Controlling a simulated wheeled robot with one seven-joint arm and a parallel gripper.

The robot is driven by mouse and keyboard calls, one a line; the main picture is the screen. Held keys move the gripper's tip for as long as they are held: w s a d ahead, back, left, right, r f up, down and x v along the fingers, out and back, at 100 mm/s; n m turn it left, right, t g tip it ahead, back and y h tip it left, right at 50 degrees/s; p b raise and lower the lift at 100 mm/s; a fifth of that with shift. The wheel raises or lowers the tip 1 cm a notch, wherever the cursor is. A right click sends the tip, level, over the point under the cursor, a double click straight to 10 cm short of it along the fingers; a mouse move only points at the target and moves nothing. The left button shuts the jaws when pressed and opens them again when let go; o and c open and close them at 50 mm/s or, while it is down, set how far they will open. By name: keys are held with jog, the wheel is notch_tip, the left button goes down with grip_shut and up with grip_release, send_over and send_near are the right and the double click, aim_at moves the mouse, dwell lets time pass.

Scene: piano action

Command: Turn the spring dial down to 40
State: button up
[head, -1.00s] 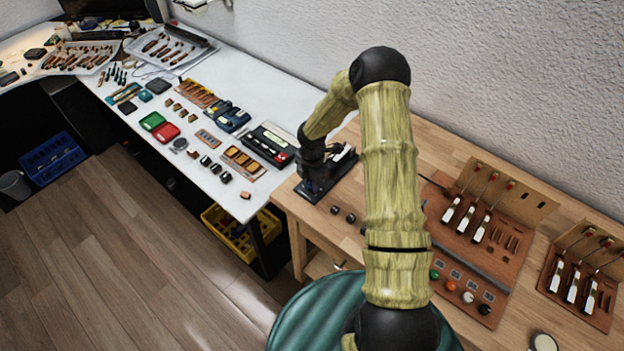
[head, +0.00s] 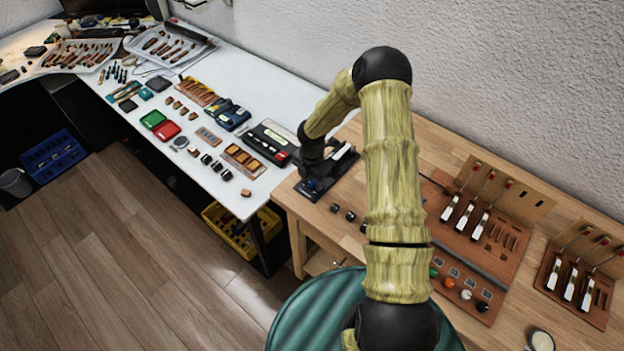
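A dark device on a flat base plate (head: 333,192) stands at the left end of the wooden bench in the head view. A pale bar (head: 343,158) and a small blue part (head: 313,185) show on it. The spring dial and its reading cannot be made out; they are too small or hidden by my arm. My gripper (head: 312,178) points down at the left part of this device, close over the blue part. Whether it touches anything, and whether its fingers are open or shut, cannot be told.
Several small dark knobs (head: 350,216) lie on the wooden bench (head: 451,149) right of the device. Brown boards with white-and-red levers (head: 480,222) stand farther right. A black box with a display (head: 268,143) sits on the white table to the left.

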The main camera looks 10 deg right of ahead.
aim_at(312, 183)
jog(key=shift+o, duration=0.3)
notch_tip(312, 183, up, 17)
jog(key=b, duration=0.2)
jog(key=shift+r, duration=0.2)
jog(key=shift+s, duration=0.1)
dwell(0.5)
jog(key=s+r+m+t, duration=0.1)
jog(key=s+r+m, duration=0.2)
jog(key=s+m, duration=0.7)
jog(key=s+r+m+t, duration=0.1)
jog(key=s+r+m, duration=0.2)
jog(key=s+m, duration=0.8)
jog(key=m, duration=0.4)
jog(key=shift+a+t, duration=0.15)
jog(key=shift+t, duration=0.15)
